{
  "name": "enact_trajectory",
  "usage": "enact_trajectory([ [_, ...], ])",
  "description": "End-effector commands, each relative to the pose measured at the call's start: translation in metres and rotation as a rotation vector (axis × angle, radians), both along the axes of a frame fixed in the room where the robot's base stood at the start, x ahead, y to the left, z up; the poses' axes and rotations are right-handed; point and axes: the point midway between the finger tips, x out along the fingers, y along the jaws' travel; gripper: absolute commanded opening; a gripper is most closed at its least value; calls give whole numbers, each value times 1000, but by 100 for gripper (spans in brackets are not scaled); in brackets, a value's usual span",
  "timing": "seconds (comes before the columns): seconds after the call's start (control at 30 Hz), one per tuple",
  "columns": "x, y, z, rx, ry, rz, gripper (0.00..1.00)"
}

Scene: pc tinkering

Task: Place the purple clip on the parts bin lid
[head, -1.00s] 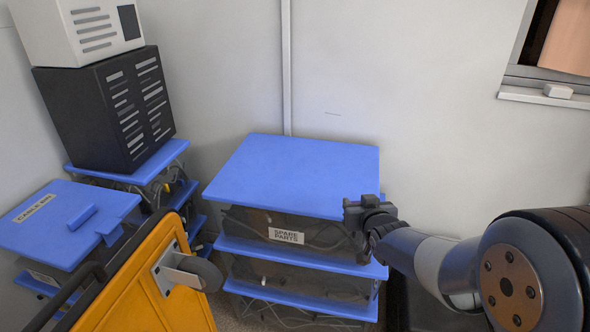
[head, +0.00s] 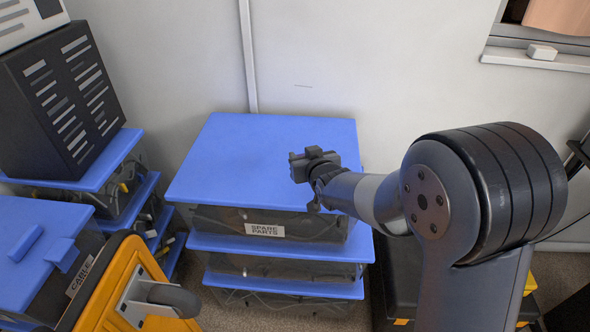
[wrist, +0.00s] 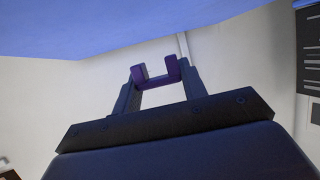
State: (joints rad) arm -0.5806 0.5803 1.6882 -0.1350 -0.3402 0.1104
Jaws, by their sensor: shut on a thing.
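My gripper (head: 299,166) is over the blue parts bin lid (head: 225,165), towards its right side. The lid tops the stack of bins labelled "SPARE PARTS". In the wrist view, my gripper (wrist: 160,84) is shut on the purple clip (wrist: 157,82), a small U-shaped piece between the fingertips. The lid's blue surface also fills the top of the wrist view (wrist: 120,25). The clip cannot be made out in the head view. How high it is above the lid is hard to tell.
The lid's top is bare apart from my arm over it. A black vented case (head: 65,105) stands on another bin stack at the left. An orange cart (head: 130,290) is at the lower left. The wall (head: 350,60) rises behind the lid.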

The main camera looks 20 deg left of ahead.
Motion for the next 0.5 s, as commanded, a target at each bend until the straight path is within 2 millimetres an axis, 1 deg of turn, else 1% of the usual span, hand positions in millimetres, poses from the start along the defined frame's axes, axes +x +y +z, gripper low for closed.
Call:
enact_trajectory([
  [0.03,0,0,-8,-1,1,0,19],
  [0.23,0,0,-23,0,0,0,19],
  [0.4,0,0,-48,-1,2,0,19],
  [0.5,0,0,-53,1,-1,0,19],
])
